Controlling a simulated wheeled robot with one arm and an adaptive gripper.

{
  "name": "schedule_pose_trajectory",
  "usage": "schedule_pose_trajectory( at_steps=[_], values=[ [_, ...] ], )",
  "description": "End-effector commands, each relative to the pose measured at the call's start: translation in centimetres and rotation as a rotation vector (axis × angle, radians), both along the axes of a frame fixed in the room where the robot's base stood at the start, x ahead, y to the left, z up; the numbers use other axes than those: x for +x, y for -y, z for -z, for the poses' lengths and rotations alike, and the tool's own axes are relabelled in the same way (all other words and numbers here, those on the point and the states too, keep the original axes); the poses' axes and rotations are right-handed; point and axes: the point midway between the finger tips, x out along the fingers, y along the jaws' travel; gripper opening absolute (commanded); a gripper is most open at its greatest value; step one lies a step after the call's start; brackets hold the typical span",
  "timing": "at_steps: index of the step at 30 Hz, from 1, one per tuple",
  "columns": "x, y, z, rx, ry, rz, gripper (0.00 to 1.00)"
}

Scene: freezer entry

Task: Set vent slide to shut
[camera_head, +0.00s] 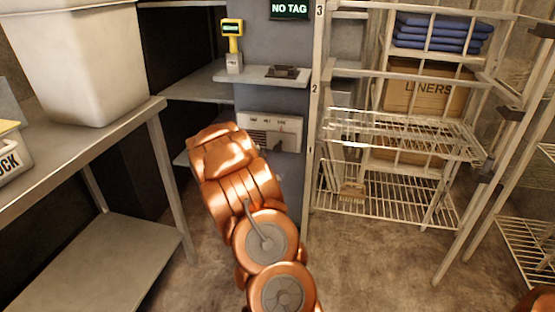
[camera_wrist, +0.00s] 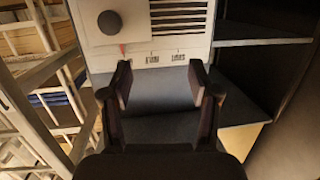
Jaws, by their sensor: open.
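The vent panel (camera_head: 272,128) is a pale plate on the grey column below a small shelf; my arm hides part of it. The wrist view looks upside down and shows the panel close up. There the vent slide is a pale plate with a round dark knob (camera_wrist: 110,22), at the picture's left. Several dark slots (camera_wrist: 178,16) are uncovered beside it. A small red mark (camera_wrist: 122,48) and two unreadable labels sit at the slide's edge. My gripper (camera_wrist: 160,80) is open and empty, its fingertips apart from the knob. The head view hides its fingers behind my arm.
A metal table (camera_head: 90,140) with a white bin (camera_head: 75,60) stands at the left. Wire racks (camera_head: 400,130) with blue folded cloths and a LINERS box are at the right. A yellow device (camera_head: 232,35) stands on the shelf (camera_head: 265,78) above the panel. Floor between is clear.

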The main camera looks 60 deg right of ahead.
Motion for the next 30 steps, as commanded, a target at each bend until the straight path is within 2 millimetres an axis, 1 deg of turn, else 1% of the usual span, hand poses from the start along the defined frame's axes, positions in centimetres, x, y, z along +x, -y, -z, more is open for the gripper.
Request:
schedule_pose_trajectory(
  at_steps=[1,3,6,11,17,30],
  values=[
    [-0.9,1.5,1.9,-0.034,0.013,0.028,0.61],
    [-2.0,3.0,3.0,-0.078,0.03,0.06,0.61],
    [-3.2,4.4,3.8,-0.127,0.048,0.093,0.61],
    [-4.2,5.5,4.4,-0.166,0.06,0.121,0.61],
    [-4.0,6.7,4.3,-0.174,0.066,0.125,0.61],
    [-2.3,11.0,4.4,-0.172,0.065,0.124,0.61]
  ],
)
